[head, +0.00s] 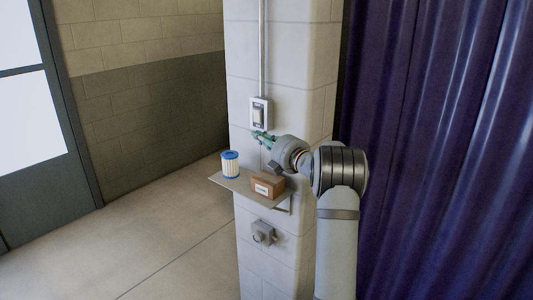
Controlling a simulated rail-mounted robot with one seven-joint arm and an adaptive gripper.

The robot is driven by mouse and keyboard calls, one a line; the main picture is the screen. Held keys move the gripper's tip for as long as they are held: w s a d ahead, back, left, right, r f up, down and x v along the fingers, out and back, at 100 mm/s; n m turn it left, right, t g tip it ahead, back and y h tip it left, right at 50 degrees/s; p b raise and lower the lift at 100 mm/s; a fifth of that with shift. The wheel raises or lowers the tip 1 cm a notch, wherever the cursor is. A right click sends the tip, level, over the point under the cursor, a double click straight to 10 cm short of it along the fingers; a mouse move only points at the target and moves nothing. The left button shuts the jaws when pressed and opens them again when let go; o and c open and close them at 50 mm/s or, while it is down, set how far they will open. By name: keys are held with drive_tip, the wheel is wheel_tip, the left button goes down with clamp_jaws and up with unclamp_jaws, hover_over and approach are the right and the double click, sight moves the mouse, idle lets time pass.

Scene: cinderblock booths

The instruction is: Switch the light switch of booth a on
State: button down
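The light switch (259,114) is a white plate with a grey rocker, mounted on the pale block pillar below a vertical conduit. I cannot tell which way its rocker is tipped. My gripper (257,135) has greenish fingers and points left, toward the pillar. Its fingertips are just below the switch plate. I cannot tell whether they touch the plate or the wall. The fingers are too small to tell if they are open or shut. No object shows between them. No booth label is legible.
A small shelf (233,184) juts from the pillar below my gripper. It bears a blue-and-white cylinder (230,166) and a brown box (267,186). A grey fixture (263,233) sits lower. A purple curtain (430,130) hangs at right. Floor at left is clear.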

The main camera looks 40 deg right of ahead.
drive_tip(key=s+b, duration=0.1)
drive_tip(key=s, duration=0.3)
drive_tip(key=shift+s+f, duration=0.1)
drive_tip(key=shift+a, duration=0.1)
